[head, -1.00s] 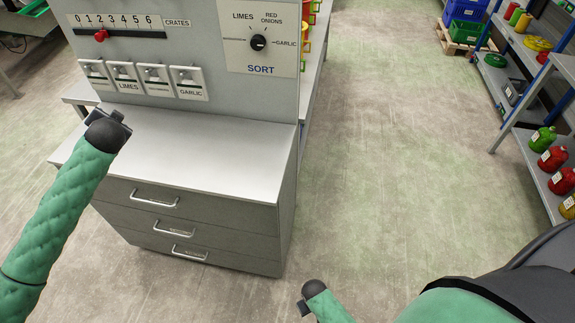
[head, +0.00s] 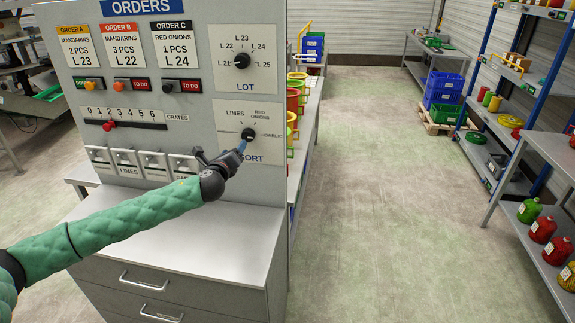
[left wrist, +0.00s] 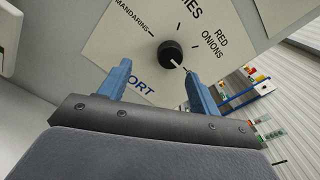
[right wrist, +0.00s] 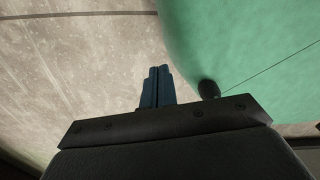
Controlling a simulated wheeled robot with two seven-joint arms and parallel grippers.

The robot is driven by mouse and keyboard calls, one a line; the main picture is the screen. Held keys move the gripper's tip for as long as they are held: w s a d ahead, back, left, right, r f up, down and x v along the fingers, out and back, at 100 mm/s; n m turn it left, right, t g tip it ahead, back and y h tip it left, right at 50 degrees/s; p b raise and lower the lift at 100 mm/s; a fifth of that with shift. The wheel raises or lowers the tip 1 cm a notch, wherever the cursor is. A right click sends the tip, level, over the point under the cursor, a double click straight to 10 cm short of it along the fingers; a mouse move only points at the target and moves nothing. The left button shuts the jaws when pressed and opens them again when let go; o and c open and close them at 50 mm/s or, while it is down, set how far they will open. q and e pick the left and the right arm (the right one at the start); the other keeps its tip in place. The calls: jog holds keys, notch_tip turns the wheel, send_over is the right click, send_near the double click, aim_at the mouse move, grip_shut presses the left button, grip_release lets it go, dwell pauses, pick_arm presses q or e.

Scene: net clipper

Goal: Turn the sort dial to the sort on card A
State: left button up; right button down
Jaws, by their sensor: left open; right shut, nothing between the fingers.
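Card A (head: 76,48), headed ORDER A, reads MANDARINS, 2 PCS, L 23. The black sort dial (head: 249,134) is on the SORT panel, right of the cabinet front; it also shows in the left wrist view (left wrist: 171,53). There its white mark points lower right, away from MANDARINS at upper left; GARLIC is hidden in that view. My left gripper (head: 243,147) is open just in front of the dial. In the left wrist view its blue fingers (left wrist: 158,68) stand below and either side of the dial, apparently not gripping it. My right gripper (right wrist: 157,72) is shut and empty.
The lot dial (head: 241,61) is above the sort dial. The crates slider (head: 108,125) and several flip switches (head: 128,163) are to the left. A bare grey ledge (head: 170,240) lies below. Shelves (head: 520,140) stand far right, with open floor between.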

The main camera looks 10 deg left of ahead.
aim_at(246, 138)
pick_arm(q)
jog(key=w+m, duration=0.1)
jog(key=w+d+m+p, duration=0.1)
jog(key=m, duration=0.1)
jog(key=w+m+h+p, duration=0.1)
jog(key=m, duration=0.1)
jog(key=shift+w+d+r, duration=0.15)
jog(key=shift+d+r, duration=0.2)
jog(key=shift+r, duration=0.05)
jog(key=w+p, duration=0.1)
jog(key=w, duration=0.2)
jog(key=shift+w+d+f+p, duration=0.15)
jog(key=shift+p, duration=0.15)
jog(key=shift+w+f, duration=0.15)
jog(key=shift+w, duration=0.4)
pick_arm(e)
jog(key=shift+s+d+r+t, duration=0.1)
jog(key=shift+s+r+t, duration=0.15)
jog(key=shift+s+r, duration=0.3)
jog(key=shift+s+r+t, duration=0.25)
jog(key=shift+s+r, duration=0.05)
jog(key=shift+r, duration=0.45)
